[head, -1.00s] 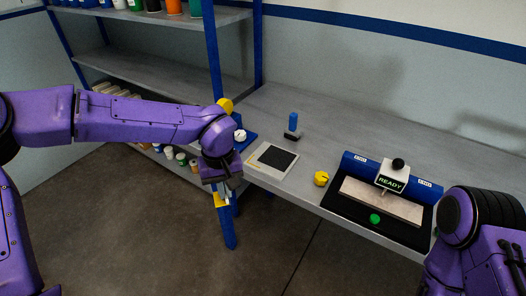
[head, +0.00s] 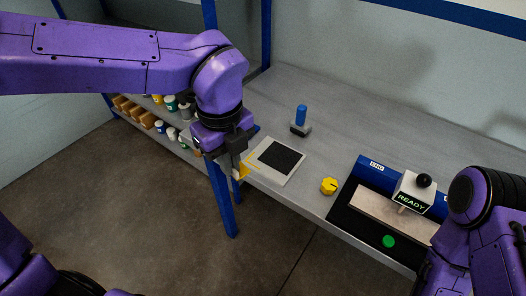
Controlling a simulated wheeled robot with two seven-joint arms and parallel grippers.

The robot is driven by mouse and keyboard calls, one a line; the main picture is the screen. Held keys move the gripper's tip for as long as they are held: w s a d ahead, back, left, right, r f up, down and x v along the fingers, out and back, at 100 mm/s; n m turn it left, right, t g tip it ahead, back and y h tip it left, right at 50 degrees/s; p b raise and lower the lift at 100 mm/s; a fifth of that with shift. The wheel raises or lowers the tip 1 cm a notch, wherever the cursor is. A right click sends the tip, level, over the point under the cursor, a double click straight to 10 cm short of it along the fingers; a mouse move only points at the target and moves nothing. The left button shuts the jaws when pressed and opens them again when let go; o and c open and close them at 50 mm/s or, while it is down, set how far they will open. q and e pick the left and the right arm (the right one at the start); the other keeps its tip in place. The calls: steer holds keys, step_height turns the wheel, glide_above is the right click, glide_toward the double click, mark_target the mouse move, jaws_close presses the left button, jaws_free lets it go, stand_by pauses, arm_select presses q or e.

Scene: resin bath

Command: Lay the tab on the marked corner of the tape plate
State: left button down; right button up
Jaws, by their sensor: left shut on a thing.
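The tape plate (head: 293,176) is a pale square plate with a dark square in its middle, lying near the front edge of the bench. Thin yellow marks show at its left corner. My left gripper (head: 238,172) points down beside that corner. I cannot tell whether the tab touches the plate. My right arm shows at the lower right, but its gripper is out of view.
A blue-handled block (head: 301,120) stands behind the plate. A yellow notched knob (head: 329,186) sits to its right. Further right is a black-and-blue station with a READY sign (head: 411,198) and a green button (head: 389,241). Shelves with bottles stand at the left.

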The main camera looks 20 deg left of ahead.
arm_select(q)
steer(key=shift+w+r+n, duration=0.15)
steer(key=shift+r+n, duration=0.05)
steer(key=shift+n, duration=1)
steer(key=w+f+p, duration=0.1)
steer(key=w+f, duration=0.2)
steer(key=w, duration=0.1)
steer(key=w+f+p, duration=0.2)
steer(key=w+f, duration=0.1)
steer(key=w, duration=0.1)
steer(key=w+d+f+p, duration=0.1)
steer(key=w+f+p, duration=0.1)
steer(key=w, duration=0.3)
steer(key=shift+f, duration=0.65)
steer(key=f, duration=0.3)
steer(key=shift+w, duration=0.2)
steer(key=shift+w+f, duration=0.1)
steer(key=shift+f, duration=0.25)
